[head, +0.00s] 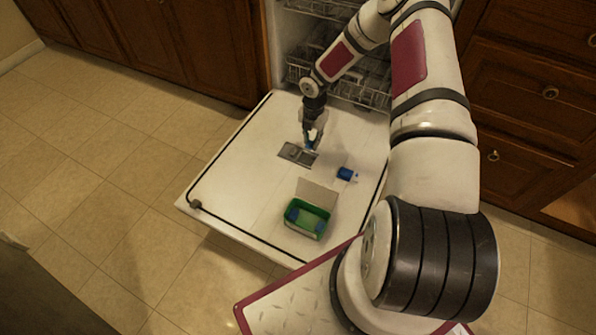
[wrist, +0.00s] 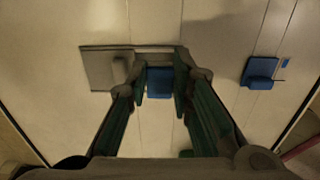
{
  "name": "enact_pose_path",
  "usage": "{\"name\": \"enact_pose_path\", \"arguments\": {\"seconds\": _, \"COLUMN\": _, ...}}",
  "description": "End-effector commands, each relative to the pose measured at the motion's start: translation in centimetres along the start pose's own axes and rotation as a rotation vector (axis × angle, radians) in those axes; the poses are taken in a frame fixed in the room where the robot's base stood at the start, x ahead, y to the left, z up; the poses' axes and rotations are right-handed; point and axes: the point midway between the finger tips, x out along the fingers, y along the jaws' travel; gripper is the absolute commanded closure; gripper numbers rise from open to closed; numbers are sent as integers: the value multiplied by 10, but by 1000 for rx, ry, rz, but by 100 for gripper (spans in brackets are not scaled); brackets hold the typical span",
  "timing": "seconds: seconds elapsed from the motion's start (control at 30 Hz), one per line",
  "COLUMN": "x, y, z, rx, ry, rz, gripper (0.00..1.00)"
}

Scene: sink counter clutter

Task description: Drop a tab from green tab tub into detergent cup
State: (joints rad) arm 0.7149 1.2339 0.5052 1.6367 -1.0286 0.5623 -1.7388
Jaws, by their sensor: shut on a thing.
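My gripper (head: 312,146) points down over the open dishwasher door. In the wrist view its fingers (wrist: 160,88) are shut on a blue tab (wrist: 159,77). The tab is in front of the right part of the grey detergent cup (wrist: 96,73), hiding some of it. In the head view the cup (head: 291,153) is set in the door just below the fingertips. I cannot tell the exact gap. The green tab tub (head: 318,233) stands open near the door's outer edge, with its pale lid raised and blue tabs (head: 291,214) inside at the left.
A small blue item (head: 346,174) with a whitish end lies on the dishwasher door (head: 240,165), right of the cup. It also shows in the wrist view (wrist: 259,72). The wire racks (head: 365,95) are behind my forearm. The door's left side is clear.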

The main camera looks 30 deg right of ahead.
Motion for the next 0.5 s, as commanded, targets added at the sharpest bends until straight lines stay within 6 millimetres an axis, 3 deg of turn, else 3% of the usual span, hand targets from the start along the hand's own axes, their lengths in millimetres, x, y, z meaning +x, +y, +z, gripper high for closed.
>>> {"name": "enact_pose_path", "arguments": {"seconds": 0.03, "x": 0, "y": 0, "z": 0, "rx": 0, "ry": 0, "rz": 0, "gripper": 77}}
{"name": "enact_pose_path", "arguments": {"seconds": 0.13, "x": 0, "y": 0, "z": 0, "rx": 0, "ry": 0, "rz": 0, "gripper": 56}}
{"name": "enact_pose_path", "arguments": {"seconds": 0.5, "x": -4, "y": 0, "z": 0, "rx": 1, "ry": 0, "rz": 0, "gripper": 56}}
